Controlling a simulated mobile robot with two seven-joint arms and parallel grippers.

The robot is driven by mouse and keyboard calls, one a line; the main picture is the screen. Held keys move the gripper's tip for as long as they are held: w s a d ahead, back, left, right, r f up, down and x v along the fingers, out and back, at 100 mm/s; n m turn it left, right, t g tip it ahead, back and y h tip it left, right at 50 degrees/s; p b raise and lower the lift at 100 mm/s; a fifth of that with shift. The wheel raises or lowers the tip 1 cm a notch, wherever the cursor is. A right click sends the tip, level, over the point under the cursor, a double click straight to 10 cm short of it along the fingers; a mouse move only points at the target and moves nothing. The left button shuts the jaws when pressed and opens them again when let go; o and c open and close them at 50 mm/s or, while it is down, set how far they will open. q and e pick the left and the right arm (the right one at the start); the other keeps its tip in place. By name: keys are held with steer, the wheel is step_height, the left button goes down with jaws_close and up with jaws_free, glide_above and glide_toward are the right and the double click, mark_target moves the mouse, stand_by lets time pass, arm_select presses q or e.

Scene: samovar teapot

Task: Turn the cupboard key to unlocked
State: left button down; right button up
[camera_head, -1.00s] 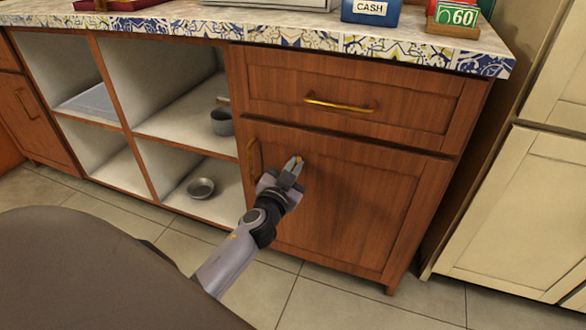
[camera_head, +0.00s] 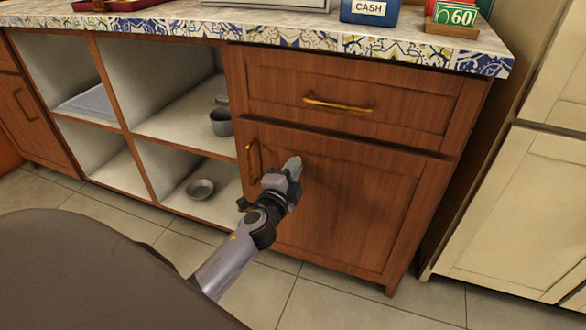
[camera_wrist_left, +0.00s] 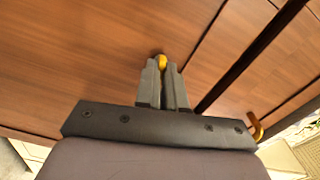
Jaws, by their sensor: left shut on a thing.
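The cupboard (camera_head: 345,215) is a brown wooden door below a drawer, and it is closed. The cupboard key shows as a small golden piece (camera_wrist_left: 161,61) between the fingertips in the left wrist view. My left gripper (camera_head: 294,165) is at the upper left part of the door, right of its brass handle (camera_head: 252,160). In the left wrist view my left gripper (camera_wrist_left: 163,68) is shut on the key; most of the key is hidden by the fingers. The keyhole cannot be seen. My right gripper is not in view.
A drawer with a brass handle (camera_head: 340,104) is above the door. Open shelves with a grey cup (camera_head: 221,122) and a metal bowl (camera_head: 200,189) are to the left. A cream cabinet (camera_head: 515,205) stands to the right. The tiled floor in front is clear.

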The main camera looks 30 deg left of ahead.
arm_select(q)
steer(key=shift+m, duration=1.2)
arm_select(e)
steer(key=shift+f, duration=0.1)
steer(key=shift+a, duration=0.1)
arm_select(q)
steer(key=c, duration=1.2)
jaws_free()
steer(key=shift+c, duration=0.2)
steer(key=v, duration=0.7)
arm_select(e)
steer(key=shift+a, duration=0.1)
arm_select(q)
steer(key=shift+s, duration=0.1)
